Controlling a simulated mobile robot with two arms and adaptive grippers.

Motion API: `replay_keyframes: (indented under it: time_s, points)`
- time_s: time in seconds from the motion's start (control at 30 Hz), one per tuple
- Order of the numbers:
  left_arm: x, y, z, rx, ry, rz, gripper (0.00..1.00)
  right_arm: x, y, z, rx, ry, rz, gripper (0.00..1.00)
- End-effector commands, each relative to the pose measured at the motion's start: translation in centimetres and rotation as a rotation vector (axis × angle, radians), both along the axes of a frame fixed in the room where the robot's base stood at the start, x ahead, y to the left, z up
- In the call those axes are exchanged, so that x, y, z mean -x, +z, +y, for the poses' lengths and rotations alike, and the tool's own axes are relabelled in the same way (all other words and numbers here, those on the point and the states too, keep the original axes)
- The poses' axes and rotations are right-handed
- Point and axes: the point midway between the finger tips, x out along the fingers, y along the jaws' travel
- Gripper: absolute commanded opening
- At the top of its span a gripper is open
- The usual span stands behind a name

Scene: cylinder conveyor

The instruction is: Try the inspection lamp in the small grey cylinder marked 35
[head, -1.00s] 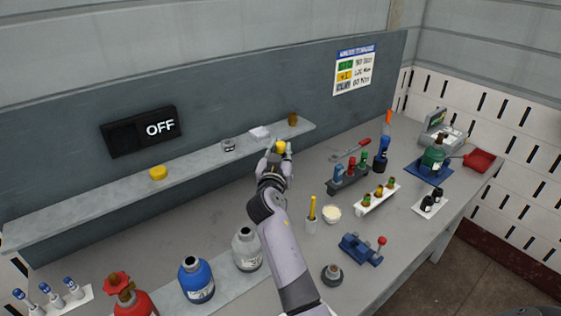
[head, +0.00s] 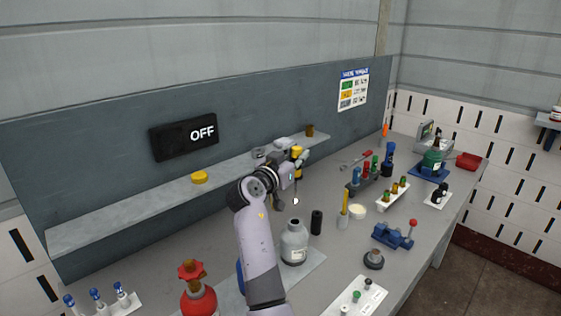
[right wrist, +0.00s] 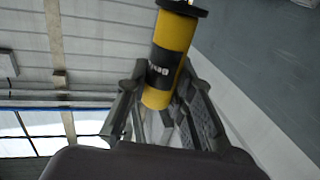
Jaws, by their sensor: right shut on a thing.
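The inspection lamp (head: 297,154) has a yellow and black handle and a thin stem hanging down to a small pale bulb. My right gripper (head: 294,165) is shut on its handle; the right wrist view also shows the yellow handle (right wrist: 170,50) between the fingers. The small grey cylinder (head: 294,246) stands upright at the bench's front, with an open neck and a white label too small to read. In the head view the bulb appears just above the neck, apart from it; the depth between them is unclear. My left gripper is out of view.
A red cylinder (head: 198,296) and a mostly hidden blue cylinder (head: 240,277) stand left of the grey one. A black tube (head: 316,222) stands close on its right. A shelf (head: 150,210) runs behind, under a sign reading OFF (head: 184,136). A blue vise (head: 393,236) sits further right.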

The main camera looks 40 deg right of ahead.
Motion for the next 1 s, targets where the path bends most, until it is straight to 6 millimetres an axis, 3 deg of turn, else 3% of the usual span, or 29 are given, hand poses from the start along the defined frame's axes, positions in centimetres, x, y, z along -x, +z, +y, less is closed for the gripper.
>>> replay_keyframes:
  time_s: [0.17,0.6,0.7,1.0]
  points:
    - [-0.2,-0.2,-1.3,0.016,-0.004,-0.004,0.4,0.1,-0.4,-0.1,0.0,-0.006,-0.001,0.0]
    - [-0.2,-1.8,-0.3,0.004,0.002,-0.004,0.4,0.1,-4.9,-0.1,0.001,-0.004,0.002,0.0]
    - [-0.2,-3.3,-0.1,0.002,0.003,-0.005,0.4,0.1,-5.9,-0.1,0.0,-0.004,-0.002,0.0]
    - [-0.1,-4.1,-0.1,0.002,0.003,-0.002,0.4,0.1,-6.3,-0.1,0.0,-0.004,-0.002,0.0]
